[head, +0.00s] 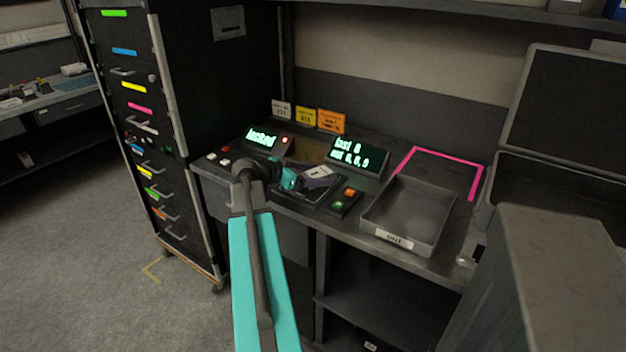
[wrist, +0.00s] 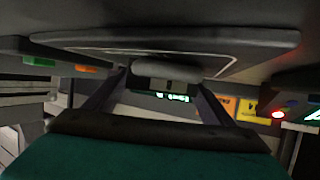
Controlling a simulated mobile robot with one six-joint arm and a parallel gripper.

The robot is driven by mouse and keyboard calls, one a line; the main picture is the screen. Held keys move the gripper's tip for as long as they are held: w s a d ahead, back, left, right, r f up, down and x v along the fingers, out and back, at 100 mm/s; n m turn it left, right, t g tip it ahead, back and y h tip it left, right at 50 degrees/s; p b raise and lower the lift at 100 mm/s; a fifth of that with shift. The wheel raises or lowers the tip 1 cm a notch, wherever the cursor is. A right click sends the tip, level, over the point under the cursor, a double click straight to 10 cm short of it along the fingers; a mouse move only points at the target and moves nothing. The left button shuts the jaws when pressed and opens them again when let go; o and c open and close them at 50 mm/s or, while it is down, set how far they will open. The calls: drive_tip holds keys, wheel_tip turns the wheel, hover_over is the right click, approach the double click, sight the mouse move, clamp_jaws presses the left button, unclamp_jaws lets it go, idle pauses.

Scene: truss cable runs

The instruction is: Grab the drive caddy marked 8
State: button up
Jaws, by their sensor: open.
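My gripper (head: 303,180) is at the dark reader pad on the bench, beside a small greyish-purple block with a pale label (head: 319,172), which may be the drive caddy. No number can be read on it, and my gripper partly covers it. In the wrist view my gripper (wrist: 163,88) is open, with a finger on each side of a grey rounded bar (wrist: 166,72). The bar lies in front of a wide dark slab (wrist: 250,38). Whether the fingers touch the bar cannot be told.
A left display (head: 262,138) reads "locked"; a right display (head: 354,154) shows "last 8" and a second line. A button box (head: 344,203) and an empty-looking grey tray (head: 437,235) stand to the right. A tall drawer cabinet (head: 190,80) is at left.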

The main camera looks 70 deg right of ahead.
sight(314, 173)
drive_tip(key=shift+c, duration=0.6)
drive_tip(key=c, duration=1.4)
drive_tip(key=shift+r, duration=0.15)
drive_tip(key=shift+r+b, duration=0.3)
drive_tip(key=shift+r, duration=1.35)
drive_tip(key=s+a, duration=0.1)
drive_tip(key=a, duration=0.1)
drive_tip(key=s+a, duration=0.1)
drive_tip(key=a, duration=0.1)
drive_tip(key=s+a+b, duration=0.1)
drive_tip(key=a, duration=0.2)
drive_tip(key=shift+s+r, duration=0.3)
drive_tip(key=shift+s, duration=0.1)
drive_tip(key=shift+s+a+f+b, duration=0.1)
drive_tip(key=shift+a+b, duration=0.05)
drive_tip(key=shift+b, duration=0.85)
drive_tip(key=shift+b, duration=0.4)
drive_tip(key=b, duration=0.2)
drive_tip(key=a+b, duration=0.1)
drive_tip(key=b, duration=0.1)
drive_tip(key=shift+s, duration=0.25)
